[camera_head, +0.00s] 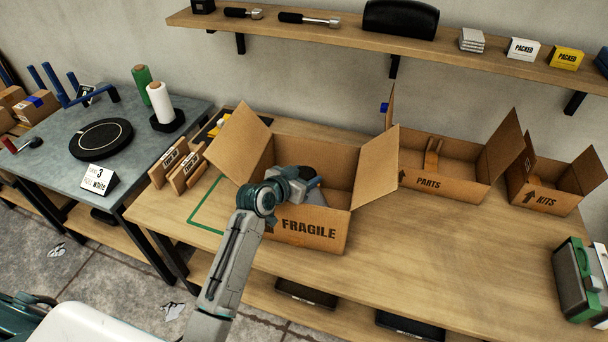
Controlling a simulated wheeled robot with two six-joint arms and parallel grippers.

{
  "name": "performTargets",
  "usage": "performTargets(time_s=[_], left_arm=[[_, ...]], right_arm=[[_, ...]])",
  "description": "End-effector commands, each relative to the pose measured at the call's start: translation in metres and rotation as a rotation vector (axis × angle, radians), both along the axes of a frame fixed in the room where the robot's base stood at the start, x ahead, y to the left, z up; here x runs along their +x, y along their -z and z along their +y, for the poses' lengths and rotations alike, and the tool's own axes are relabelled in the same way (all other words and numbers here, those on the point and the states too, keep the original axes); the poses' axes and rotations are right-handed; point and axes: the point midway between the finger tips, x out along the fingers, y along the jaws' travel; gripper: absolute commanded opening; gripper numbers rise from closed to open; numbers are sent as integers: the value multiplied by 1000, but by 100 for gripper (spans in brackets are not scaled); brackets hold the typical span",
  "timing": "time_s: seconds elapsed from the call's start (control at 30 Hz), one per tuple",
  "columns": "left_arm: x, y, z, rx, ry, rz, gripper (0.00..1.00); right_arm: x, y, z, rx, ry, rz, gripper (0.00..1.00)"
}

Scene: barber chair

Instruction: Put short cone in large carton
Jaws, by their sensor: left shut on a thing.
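The largest open carton (362,165), marked FRAGILE, stands on the wooden bench with its flaps spread. My left arm reaches over its front wall from the lower left. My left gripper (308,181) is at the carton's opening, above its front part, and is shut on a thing. A small grey-blue piece shows by the fingers, just behind the front wall. It may be the short cone, but its shape is mostly hidden by the gripper and the wall. My right gripper is not in view.
Cartons marked PARTS (451,172) and KITS (547,200) stand to the right. A green-and-grey case (577,280) is at the right edge. The bench front between is clear. Two brown boards (184,172) stand left of the FRAGILE carton. A shelf (350,40) runs above.

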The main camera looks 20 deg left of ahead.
Motion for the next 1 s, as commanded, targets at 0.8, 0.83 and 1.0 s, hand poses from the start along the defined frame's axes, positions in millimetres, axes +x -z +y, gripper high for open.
performTargets(time_s=[0.8,0.83,1.0], left_arm=[[-2,-11,0,2,1,1,75],[-7,-8,3,4,1,2,75],[-37,-20,14,5,1,1,75]], right_arm=[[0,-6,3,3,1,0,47],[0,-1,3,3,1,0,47],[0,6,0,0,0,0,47]])
